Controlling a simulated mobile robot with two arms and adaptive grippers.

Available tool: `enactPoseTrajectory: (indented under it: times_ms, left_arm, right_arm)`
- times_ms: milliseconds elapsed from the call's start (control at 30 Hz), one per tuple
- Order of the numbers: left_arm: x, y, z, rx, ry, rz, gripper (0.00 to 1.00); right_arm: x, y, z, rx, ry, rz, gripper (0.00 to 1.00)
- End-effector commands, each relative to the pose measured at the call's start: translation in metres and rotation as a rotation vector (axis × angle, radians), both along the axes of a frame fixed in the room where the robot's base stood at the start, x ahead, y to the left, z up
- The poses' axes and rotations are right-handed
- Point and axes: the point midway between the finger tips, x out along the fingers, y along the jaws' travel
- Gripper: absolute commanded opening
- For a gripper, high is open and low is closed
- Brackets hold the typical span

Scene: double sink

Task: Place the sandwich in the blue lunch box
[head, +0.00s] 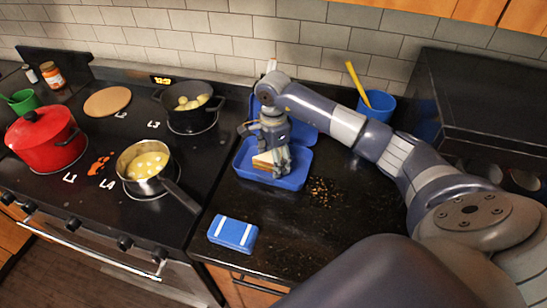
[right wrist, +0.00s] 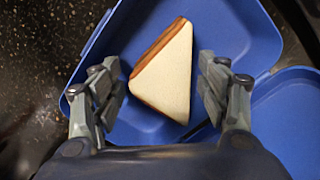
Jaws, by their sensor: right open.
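The sandwich (right wrist: 168,75), a white triangle with a brown crust edge, lies inside the open blue lunch box (right wrist: 235,35) in the right wrist view. In the head view the sandwich (head: 264,161) shows in the lunch box (head: 294,181) on the dark counter, partly hidden by my gripper. The lunch box lid stands open at its back. My right gripper (right wrist: 163,90) is open, with one finger on each side of the sandwich and gaps visible between. In the head view the right gripper (head: 273,158) points down over the box. My left gripper is not in view.
A smaller closed blue box with white stripes (head: 233,233) lies near the counter's front edge. Crumbs (head: 322,190) lie right of the lunch box. A blue cup (head: 376,105) stands behind. The stove at left holds a saucepan (head: 145,167), black pot (head: 190,107) and red pot (head: 45,140).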

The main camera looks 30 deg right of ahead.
Motion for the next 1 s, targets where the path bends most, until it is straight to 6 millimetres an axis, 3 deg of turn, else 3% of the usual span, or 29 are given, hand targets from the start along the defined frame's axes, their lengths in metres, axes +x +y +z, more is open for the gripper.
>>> enactPoseTrajectory:
  times_ms: [133, 267, 500, 700, 1000]
  left_arm:
    - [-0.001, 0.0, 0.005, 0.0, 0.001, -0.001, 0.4]
    - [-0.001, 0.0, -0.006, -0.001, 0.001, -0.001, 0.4]
    - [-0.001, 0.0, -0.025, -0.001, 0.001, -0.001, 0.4]
    - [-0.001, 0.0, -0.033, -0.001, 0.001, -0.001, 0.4]
    - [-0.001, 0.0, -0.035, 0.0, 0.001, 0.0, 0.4]
  right_arm:
    - [0.0, 0.0, 0.005, 0.001, 0.0, 0.0, 0.68]
    - [0.002, 0.0, 0.02, -0.001, -0.006, 0.002, 0.68]
    - [0.002, -0.001, 0.074, -0.001, -0.008, 0.0, 0.68]
    - [0.001, 0.0, 0.108, 0.0, -0.004, 0.0, 0.68]
    - [0.0, 0.0, 0.123, 0.0, 0.001, 0.0, 0.68]
